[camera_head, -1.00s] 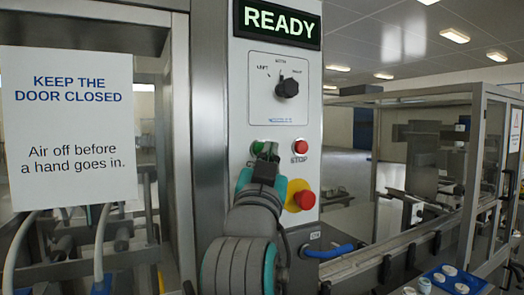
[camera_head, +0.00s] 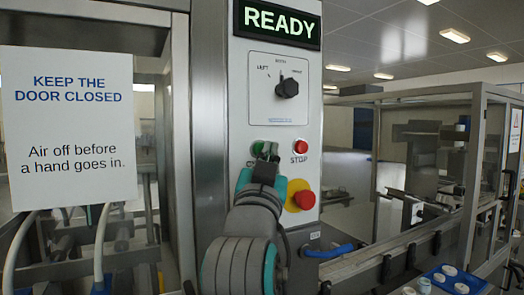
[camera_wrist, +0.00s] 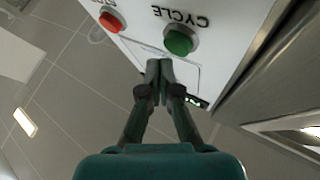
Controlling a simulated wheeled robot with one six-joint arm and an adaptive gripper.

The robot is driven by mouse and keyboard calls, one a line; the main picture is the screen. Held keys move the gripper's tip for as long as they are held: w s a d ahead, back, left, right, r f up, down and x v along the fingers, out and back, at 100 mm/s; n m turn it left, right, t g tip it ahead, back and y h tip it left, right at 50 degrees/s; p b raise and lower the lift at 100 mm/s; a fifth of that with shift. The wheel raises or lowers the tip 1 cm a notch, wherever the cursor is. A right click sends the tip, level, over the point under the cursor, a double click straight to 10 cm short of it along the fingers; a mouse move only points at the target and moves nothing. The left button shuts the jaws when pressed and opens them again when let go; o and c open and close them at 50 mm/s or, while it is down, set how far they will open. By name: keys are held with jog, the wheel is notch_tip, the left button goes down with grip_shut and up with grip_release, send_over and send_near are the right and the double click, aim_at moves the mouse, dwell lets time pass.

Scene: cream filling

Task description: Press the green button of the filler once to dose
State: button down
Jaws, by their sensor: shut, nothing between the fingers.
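The green button (camera_wrist: 180,40) stands on the pale panel beside the word CYCLE in the wrist view. In the head view the green button (camera_head: 257,148) is partly hidden by my gripper (camera_head: 268,152). In the wrist view my gripper (camera_wrist: 158,72) is shut and empty, its fingertips just beside the green button; they look apart from it, but I cannot tell their distance from the panel. The filler's display (camera_head: 277,21) reads READY.
A red STOP button (camera_head: 300,146) is right of the green one, with a red knob on yellow (camera_head: 304,200) below. A black selector knob (camera_head: 287,88) is above. A door sign (camera_head: 69,128) is at left. A conveyor (camera_head: 400,244) and blue tray (camera_head: 437,281) are at right.

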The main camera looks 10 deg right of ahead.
jog(key=shift+w, duration=0.1)
jog(key=shift+w+a, duration=0.15)
jog(key=shift+w, duration=0.15)
jog(key=shift+w+a, duration=0.15)
jog(key=shift+w, duration=0.35)
dwell(0.8)
jog(key=shift+s, duration=0.2)
jog(key=shift+s+d, duration=0.25)
jog(key=shift+s, duration=0.45)
jog(key=shift+s+d, duration=0.25)
jog(key=shift+s, duration=0.55)
jog(key=shift+s+d, duration=0.3)
jog(key=shift+s, duration=0.45)
jog(key=shift+s+d, duration=0.25)
jog(key=shift+s, duration=0.55)
jog(key=shift+f, duration=0.1)
